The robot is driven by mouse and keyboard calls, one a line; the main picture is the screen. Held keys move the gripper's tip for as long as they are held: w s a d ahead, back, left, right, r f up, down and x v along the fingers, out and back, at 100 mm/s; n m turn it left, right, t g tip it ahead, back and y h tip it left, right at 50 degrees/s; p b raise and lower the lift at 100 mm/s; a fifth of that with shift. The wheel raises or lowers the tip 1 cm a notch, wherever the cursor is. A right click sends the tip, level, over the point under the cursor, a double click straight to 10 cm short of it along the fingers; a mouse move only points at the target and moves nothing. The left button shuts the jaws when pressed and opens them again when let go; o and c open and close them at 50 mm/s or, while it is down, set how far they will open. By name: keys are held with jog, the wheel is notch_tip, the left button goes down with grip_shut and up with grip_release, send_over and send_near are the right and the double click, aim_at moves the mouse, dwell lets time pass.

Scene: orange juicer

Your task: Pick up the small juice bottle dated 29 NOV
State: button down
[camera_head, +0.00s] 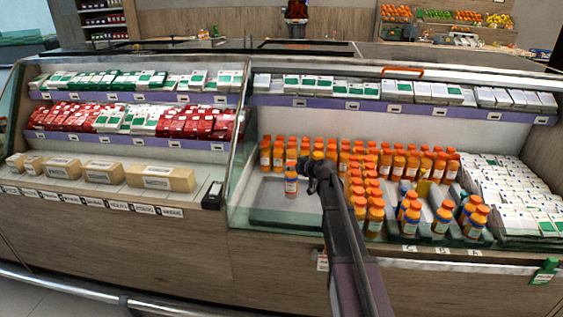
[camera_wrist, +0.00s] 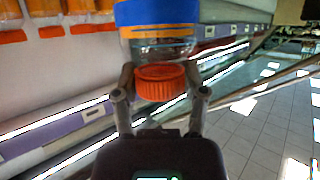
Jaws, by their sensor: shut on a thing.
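My gripper (camera_head: 308,168) is at the display case, over its left part. In the wrist view my gripper (camera_wrist: 160,100) has its two fingers closed on either side of the orange cap of a small juice bottle (camera_wrist: 158,45). This bottle has a blue label band and a clear neck, and shows upside down in that view. In the head view a bottle (camera_head: 291,184) with an orange cap and a blue and white label shows just left of the gripper, apart from the rows and looking like the held one. No date is readable.
Rows of orange bottles (camera_head: 400,165) stand behind and right of the gripper. White cartons (camera_head: 515,195) fill the right side. The case floor (camera_head: 262,192) at left is bare. A glass edge (camera_head: 238,150) divides the cases.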

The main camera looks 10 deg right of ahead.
jog(key=s+d, duration=0.5)
jog(key=s, duration=0.1)
jog(key=shift+s+r+p, duration=0.3)
jog(key=shift+s+r, duration=0.1)
jog(key=shift+a+r, duration=0.1)
jog(key=shift+r, duration=0.1)
